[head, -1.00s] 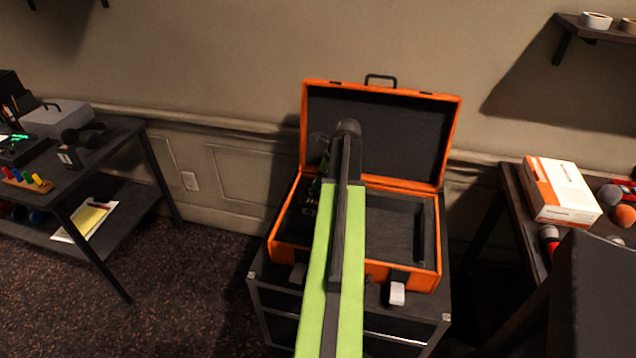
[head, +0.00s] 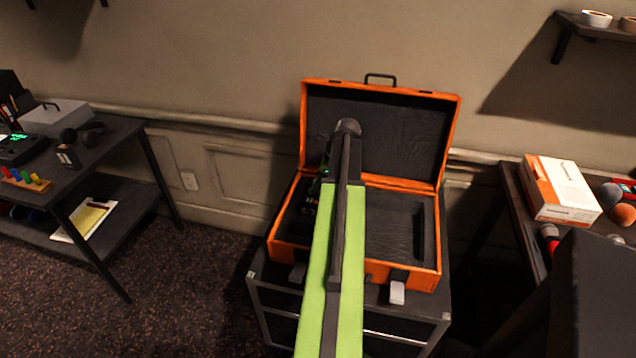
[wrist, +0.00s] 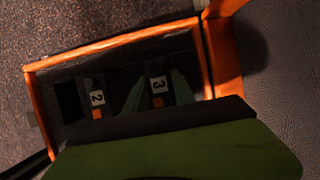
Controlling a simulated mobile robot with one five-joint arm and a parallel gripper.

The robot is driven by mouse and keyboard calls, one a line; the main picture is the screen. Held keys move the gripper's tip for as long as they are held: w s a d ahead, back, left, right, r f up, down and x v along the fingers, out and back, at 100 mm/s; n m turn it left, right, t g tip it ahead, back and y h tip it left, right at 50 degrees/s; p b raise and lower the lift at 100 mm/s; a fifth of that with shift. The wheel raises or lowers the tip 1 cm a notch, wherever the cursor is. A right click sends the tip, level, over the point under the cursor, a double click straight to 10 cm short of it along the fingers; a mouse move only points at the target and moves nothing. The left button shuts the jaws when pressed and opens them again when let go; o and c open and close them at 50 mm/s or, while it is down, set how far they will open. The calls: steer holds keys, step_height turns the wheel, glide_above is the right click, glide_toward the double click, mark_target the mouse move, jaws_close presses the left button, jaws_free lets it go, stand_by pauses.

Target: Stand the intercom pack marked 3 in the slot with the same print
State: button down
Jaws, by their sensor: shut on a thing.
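The intercom pack marked 3 (wrist: 158,86) is dark with a white label and an orange patch in the wrist view. My gripper (wrist: 157,92) is shut on it, one greenish finger on each side. The pack is over or inside the left part of the open orange case (wrist: 120,46); I cannot tell how deep it is. A label marked 2 with an orange patch (wrist: 97,100) shows beside it, to the left. The slot print under the pack is hidden. In the head view my arm covers most of the pack and the case's left part.
The case also shows in the head view (head: 403,271), with its lid (head: 400,135) open against the wall. Its right compartment (head: 395,225) looks empty. A left table (head: 85,185) and a right table with a white and orange box (head: 560,190) stand at the sides.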

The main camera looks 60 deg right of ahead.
steer(key=shift+f, duration=0.1)
steer(key=c, duration=1)
jaws_free()
steer(key=shift+o, duration=0.2)
steer(key=p+v, duration=1.6)
steer(key=v, duration=0.1)
steer(key=shift+r, duration=0.25)
